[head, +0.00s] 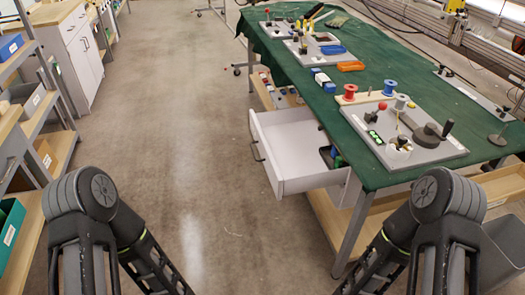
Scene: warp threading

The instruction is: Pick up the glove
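I cannot make out a glove for certain. A small dull green, crumpled item (337,20) lies at the far end of the table and may be the glove, but it is too small to tell. Both my arms show at the bottom of the head view, bent downward at the elbows. Their grippers are below the picture's edge, so I cannot see whether they hold anything.
Shelves (40,110) stand at the left. The floor (190,130) between is clear.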

